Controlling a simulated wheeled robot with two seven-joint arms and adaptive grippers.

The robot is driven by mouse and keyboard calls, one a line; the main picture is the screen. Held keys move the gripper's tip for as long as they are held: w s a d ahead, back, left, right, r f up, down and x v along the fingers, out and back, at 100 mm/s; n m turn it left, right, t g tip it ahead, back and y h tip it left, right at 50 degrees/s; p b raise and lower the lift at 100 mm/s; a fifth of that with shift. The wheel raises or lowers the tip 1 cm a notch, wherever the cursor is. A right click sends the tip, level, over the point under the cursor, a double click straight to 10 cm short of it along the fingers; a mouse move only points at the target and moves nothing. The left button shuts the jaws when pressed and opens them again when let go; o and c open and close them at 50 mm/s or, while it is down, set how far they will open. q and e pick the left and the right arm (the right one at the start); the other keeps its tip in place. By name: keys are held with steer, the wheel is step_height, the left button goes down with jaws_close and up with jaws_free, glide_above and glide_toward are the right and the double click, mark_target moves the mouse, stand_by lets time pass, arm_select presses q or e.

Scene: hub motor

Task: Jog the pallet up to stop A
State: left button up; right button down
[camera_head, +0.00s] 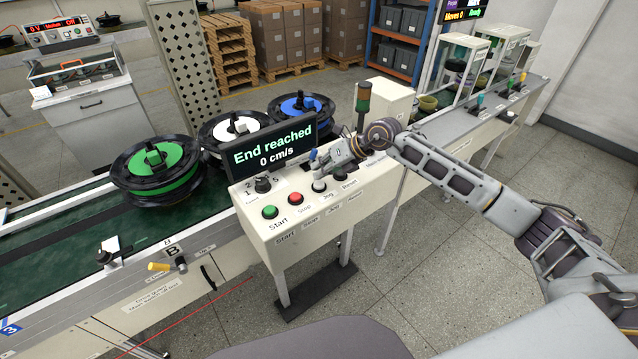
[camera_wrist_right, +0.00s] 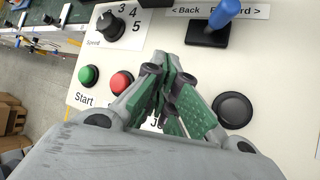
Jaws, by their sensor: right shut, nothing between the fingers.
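The control box (camera_head: 325,215) carries a green Start button (camera_head: 270,212), a red Stop button (camera_head: 295,199), a Jog button (camera_head: 319,186) and a black Reset button (camera_wrist_right: 232,110). My right gripper (camera_head: 320,160) is shut and empty, above the panel by the Jog button. In the wrist view its fingers (camera_wrist_right: 172,95) hide the Jog button, so contact cannot be told. A blue Back/Forward lever (camera_wrist_right: 225,14) stands beyond them. The screen (camera_head: 268,147) reads "End reached, 0 cm/s". Round black units with green (camera_head: 158,167), white (camera_head: 232,128) and blue (camera_head: 300,106) discs sit along the conveyor.
A signal tower (camera_head: 362,103) rises behind the panel. No A label is readable.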

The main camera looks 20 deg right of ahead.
mark_target(320, 181)
steer(key=shift+r+p, duration=1.4)
steer(key=shift+r, duration=1.05)
